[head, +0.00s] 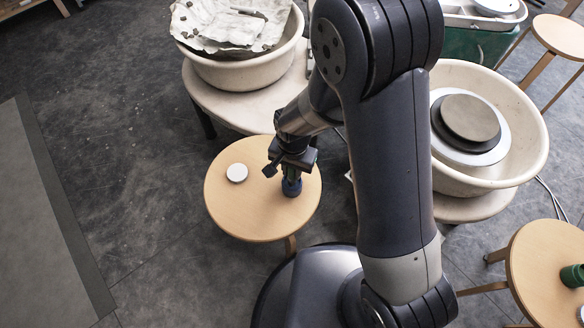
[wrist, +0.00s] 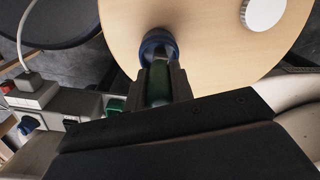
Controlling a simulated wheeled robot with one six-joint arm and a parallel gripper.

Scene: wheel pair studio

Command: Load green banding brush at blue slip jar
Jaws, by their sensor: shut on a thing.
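My gripper (head: 290,163) is over the round wooden stool and points down at the blue slip jar (head: 291,187). In the wrist view the gripper (wrist: 160,88) is shut on the green banding brush (wrist: 158,82). The brush's far end meets the mouth of the blue slip jar (wrist: 153,40); its tip is hidden, and I cannot tell how deep it sits. In the head view the gripper covers most of the brush and part of the jar.
A white round lid (head: 237,173) lies on the wooden stool (head: 235,212), left of the jar. Two pottery wheels with cream basins (head: 240,73) (head: 527,150) stand behind and to the right. Another stool (head: 540,252) at the lower right holds a green jar (head: 573,275).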

